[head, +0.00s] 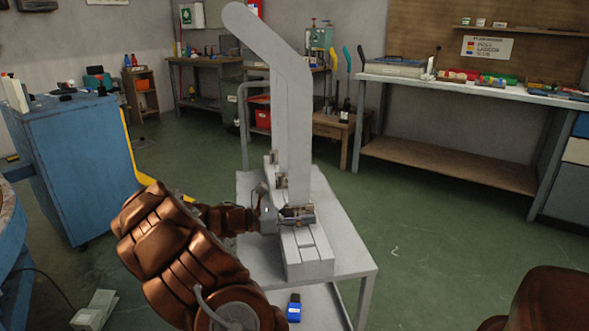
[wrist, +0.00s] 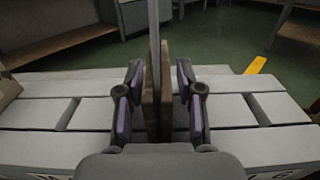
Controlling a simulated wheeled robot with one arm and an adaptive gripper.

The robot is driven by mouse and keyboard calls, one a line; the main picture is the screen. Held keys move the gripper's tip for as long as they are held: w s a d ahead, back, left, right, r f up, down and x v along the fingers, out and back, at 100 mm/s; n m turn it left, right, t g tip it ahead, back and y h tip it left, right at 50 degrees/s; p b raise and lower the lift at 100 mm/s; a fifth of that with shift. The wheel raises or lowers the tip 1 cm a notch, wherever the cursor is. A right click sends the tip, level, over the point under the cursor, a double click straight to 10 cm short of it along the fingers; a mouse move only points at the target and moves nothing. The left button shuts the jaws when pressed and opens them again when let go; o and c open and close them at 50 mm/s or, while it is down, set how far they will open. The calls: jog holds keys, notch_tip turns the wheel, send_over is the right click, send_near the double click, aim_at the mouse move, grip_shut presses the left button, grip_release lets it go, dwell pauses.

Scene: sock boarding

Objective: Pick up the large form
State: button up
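The large form (head: 265,40) is a tall, flat grey board with a bent, rounded top. It stands upright in a grey slotted rack (head: 308,262) on a small grey table. My gripper (head: 297,212) is low at the form's base. In the wrist view, my gripper (wrist: 160,110) has one finger on each side of the form's brown lower part (wrist: 158,90), with a narrow gap showing on both sides. The rack (wrist: 255,140) shows there too, with partly cut-off letters on its front. Whether smaller forms stand behind the large one is hard to tell.
The small table's top (head: 345,255) has bare room to the right of the rack. A blue cabinet (head: 85,165) stands at left and a white workbench (head: 450,92) at back right. A blue object (head: 294,308) lies below the table. Green floor is open at right.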

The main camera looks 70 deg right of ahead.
grip_shut()
dwell(0.3)
notch_tip(320, 180, up, 10)
jog(key=p, duration=0.4)
jog(key=shift+r+p, duration=0.2)
jog(key=shift+p, duration=0.1)
notch_tip(320, 180, up, 8)
jog(key=p, duration=0.8)
jog(key=shift+f, duration=0.15)
dwell(0.6)
